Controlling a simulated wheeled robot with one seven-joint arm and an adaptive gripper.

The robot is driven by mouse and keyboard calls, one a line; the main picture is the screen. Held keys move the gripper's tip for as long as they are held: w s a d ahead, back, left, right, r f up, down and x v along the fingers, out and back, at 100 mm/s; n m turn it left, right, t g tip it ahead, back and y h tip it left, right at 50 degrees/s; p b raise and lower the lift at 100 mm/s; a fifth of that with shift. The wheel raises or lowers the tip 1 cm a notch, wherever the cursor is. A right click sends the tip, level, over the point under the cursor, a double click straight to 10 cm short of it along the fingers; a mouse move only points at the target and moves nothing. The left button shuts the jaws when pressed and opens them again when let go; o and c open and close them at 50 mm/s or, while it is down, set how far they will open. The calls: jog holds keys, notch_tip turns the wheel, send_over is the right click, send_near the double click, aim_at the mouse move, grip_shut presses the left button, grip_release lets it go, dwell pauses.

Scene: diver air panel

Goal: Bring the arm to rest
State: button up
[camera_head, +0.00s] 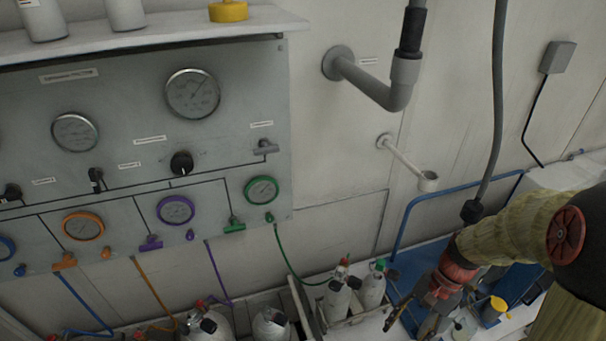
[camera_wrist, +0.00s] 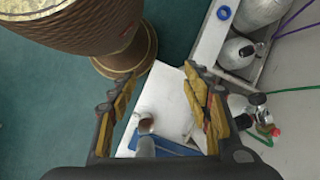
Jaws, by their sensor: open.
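My gripper (camera_head: 408,305) is at the lower right of the head view, at the end of my arm. It points down and to the left, beside the gas cylinders and above the low bench area. In the wrist view my gripper (camera_wrist: 160,112) shows two fingers with yellow pads spread wide apart. It is open, and nothing is between the pads. A white surface (camera_wrist: 163,88) lies below and beyond the fingers, apart from them.
The gauge panel (camera_head: 110,160) fills the left wall. Grey cylinders (camera_head: 338,300) stand below. A blue rail (camera_head: 455,192) is near my arm. A large brown ribbed drum (camera_wrist: 90,40) stands close in the wrist view.

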jog(key=s+a+r+n+t+h+b, duration=0.1)
jog(key=s+a+r+n+t, duration=0.1)
jog(key=r, duration=0.4)
jog(key=s+a+r+n+t+h+b, duration=0.1)
jog(key=s+a+r+n+t, duration=0.1)
jog(key=r, duration=0.4)
jog(key=s+a+r+n+t+h+b, duration=0.1)
jog(key=s+a+r+n+t+h, duration=0.1)
jog(key=r+n+t, duration=0.2)
notch_tip(320, 180, up, 3)
jog(key=shift+r+n, duration=0.1)
jog(key=shift+n, duration=0.4)
jog(key=shift+c, duration=0.6)
